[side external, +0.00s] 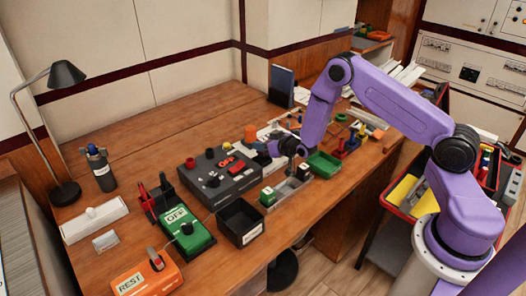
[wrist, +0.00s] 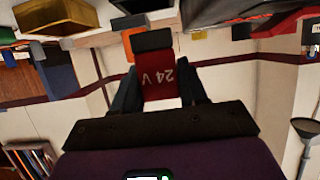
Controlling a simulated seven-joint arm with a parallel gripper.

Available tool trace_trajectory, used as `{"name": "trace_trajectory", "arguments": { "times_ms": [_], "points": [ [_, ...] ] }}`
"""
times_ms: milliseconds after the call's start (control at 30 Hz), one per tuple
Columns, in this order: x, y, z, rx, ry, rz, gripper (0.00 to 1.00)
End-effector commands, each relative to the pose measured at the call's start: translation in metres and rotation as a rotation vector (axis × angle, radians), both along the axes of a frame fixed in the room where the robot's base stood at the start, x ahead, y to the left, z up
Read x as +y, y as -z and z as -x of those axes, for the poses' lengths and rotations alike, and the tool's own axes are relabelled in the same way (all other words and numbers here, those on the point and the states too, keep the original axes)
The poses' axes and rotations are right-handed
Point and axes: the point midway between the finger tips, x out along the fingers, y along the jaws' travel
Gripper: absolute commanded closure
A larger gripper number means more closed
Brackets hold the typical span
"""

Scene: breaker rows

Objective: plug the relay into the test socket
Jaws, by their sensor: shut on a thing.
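My gripper (side external: 290,163) is above the right part of the wooden bench, over a grey tray (side external: 298,192). In the wrist view my gripper (wrist: 161,88) is shut on a red block marked "24 V" (wrist: 162,78) with a dark end, which looks like the relay. The block is hard to make out in the side view. A dark grey panel box (side external: 218,180) with black knobs and red parts on top stands left of the gripper. I cannot tell which part of it, if any, is the test socket.
A green-and-white block (side external: 267,197) stands by the grey tray. A green bin (side external: 324,164) is right of the gripper.

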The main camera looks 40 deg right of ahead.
Motion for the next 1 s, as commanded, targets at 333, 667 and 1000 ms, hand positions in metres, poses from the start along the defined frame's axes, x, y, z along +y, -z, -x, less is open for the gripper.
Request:
{"name": "trace_trajectory", "arguments": {
  "times_ms": [333, 667, 1000],
  "points": [
    [0.000, 0.033, -0.006, 0.001, 0.000, 0.000, 0.89],
    [0.000, 0.037, -0.006, -0.001, 0.000, 0.000, 0.89],
    [0.000, 0.040, -0.006, 0.000, -0.001, 0.000, 0.32]
  ]
}}
